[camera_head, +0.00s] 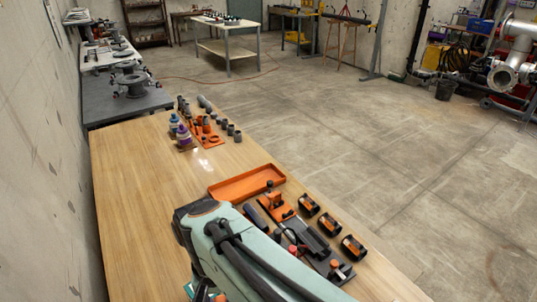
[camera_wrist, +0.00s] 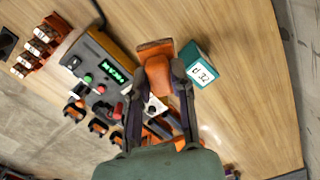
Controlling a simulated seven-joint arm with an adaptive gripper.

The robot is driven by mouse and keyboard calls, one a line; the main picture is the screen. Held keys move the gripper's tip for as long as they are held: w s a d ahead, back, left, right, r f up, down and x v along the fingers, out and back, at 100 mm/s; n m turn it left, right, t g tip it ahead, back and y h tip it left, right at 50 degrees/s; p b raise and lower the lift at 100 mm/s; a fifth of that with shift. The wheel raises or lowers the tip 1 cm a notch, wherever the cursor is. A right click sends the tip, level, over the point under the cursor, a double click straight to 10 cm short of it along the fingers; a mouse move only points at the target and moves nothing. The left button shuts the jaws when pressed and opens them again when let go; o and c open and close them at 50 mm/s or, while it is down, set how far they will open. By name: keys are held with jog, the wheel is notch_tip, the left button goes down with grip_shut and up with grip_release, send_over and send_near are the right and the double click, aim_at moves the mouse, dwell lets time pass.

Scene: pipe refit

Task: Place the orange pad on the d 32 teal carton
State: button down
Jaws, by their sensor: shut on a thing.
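In the wrist view, my gripper (camera_wrist: 159,85) is shut on the orange pad (camera_wrist: 158,76), which sits between the two dark fingertips. A flat brown-orange piece (camera_wrist: 155,48) shows just beyond the pad; I cannot tell if it is part of it. The teal carton (camera_wrist: 196,66) with a white label reading "d 32" stands on the wooden table just right of my right fingertip. A small gap of bare wood seems to show between the carton and the pad.
A control box (camera_wrist: 98,70) with a green display and buttons stands left of my gripper. Black-and-orange blocks (camera_wrist: 97,127) sit near it. An orange tray (camera_head: 247,184) and a dark tool board (camera_head: 318,245) lie on the wooden table (camera_head: 135,210). Bare wood lies right of the carton.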

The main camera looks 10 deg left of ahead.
jog(key=w+a+f, duration=0.4)
jog(key=a, duration=0.1)
jog(key=w+a+f, duration=0.5)
jog(key=shift+f, duration=1.95)
jog(key=shift+f, duration=0.1)
jog(key=c, duration=1)
grip_release()
notch_tip(320, 180, up, 12)
jog(key=shift+r, duration=0.15)
